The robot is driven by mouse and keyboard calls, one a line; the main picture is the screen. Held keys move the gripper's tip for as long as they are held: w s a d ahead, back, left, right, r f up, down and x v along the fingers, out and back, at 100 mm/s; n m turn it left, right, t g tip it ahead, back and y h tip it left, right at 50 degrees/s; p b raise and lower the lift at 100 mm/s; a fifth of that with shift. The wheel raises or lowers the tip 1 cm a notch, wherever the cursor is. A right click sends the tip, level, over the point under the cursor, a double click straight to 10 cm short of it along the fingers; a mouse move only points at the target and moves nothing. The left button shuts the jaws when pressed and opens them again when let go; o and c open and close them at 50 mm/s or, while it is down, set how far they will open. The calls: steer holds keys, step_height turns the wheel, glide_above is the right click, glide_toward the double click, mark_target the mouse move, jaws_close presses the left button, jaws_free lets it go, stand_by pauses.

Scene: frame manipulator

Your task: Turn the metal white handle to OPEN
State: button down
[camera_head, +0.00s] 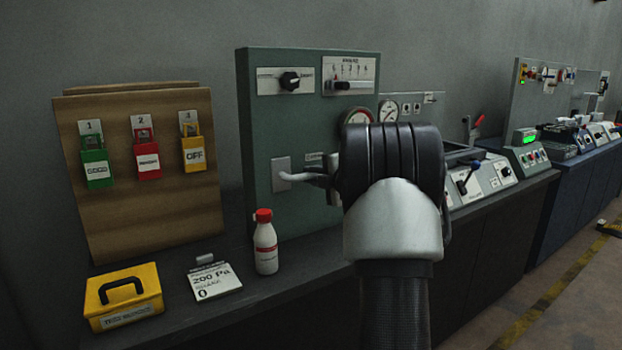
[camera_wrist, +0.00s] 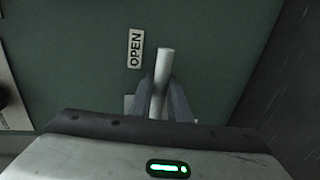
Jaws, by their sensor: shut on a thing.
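The white metal handle (camera_head: 293,177) sits on a light plate on the green panel in the head view. It runs out sideways to the right, and its far end is hidden behind my gripper and wrist. In the wrist view the handle (camera_wrist: 161,72) is a white bar between the two grey fingers of my gripper (camera_wrist: 164,98), which is shut on it. Its tip sticks out past the fingers. The OPEN label (camera_wrist: 135,49) is on the panel beside the handle, apart from it. In the head view my gripper (camera_head: 322,179) is mostly hidden by my wrist.
The green panel (camera_head: 262,120) also carries a black knob (camera_head: 290,81), a slider and gauges. A red-capped bottle (camera_head: 265,245), a note stand (camera_head: 213,280) and a yellow box (camera_head: 124,297) stand on the bench below left. A padlock board (camera_head: 150,215) is further left.

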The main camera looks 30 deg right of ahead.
steer(key=shift+r, duration=0.1)
steer(key=c, duration=1.7)
jaws_free()
steer(key=shift+o, duration=0.2)
steer(key=s+r+p, duration=0.2)
steer(key=s+r, duration=0.1)
steer(key=s, duration=1.4)
steer(key=shift+d+r, duration=0.15)
steer(key=shift+d, duration=0.15)
